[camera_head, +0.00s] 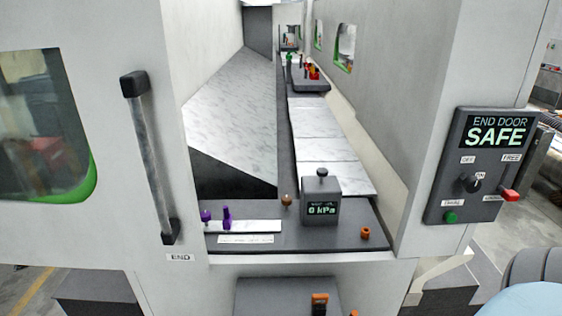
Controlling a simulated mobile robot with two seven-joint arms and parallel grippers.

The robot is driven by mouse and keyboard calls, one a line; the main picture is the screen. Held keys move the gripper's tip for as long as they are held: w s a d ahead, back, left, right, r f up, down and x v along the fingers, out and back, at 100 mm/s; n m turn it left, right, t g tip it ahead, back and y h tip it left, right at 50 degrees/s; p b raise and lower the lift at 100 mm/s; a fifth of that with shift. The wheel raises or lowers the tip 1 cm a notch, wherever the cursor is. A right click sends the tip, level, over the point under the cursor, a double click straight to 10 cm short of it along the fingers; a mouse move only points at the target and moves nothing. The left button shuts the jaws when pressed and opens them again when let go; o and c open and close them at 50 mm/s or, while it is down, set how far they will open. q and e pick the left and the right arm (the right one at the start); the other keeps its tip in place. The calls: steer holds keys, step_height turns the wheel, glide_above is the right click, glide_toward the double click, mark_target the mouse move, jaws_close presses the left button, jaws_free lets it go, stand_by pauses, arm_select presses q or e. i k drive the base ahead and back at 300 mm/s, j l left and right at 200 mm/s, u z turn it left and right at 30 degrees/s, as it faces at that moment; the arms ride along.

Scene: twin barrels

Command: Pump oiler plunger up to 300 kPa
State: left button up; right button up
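The oiler (321,203) is a dark grey box on a dark shelf inside the machine opening, at the centre of the view. Its small display (321,210) reads "0 kPa" in green, under a line too small to read. A black round knob, which looks like the plunger (321,173), stands on top of the box. Neither of my grippers is in view, and nothing touches the oiler.
The dark shelf (350,240) also bears purple fittings (226,216), a brown knob (287,200) and an orange fitting (366,233). A door handle (149,155) stands out at left. A control panel (480,165) reading "END DOOR SAFE" is at right.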

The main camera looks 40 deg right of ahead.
mark_target(321, 172)
steer(key=z, duration=1.55)
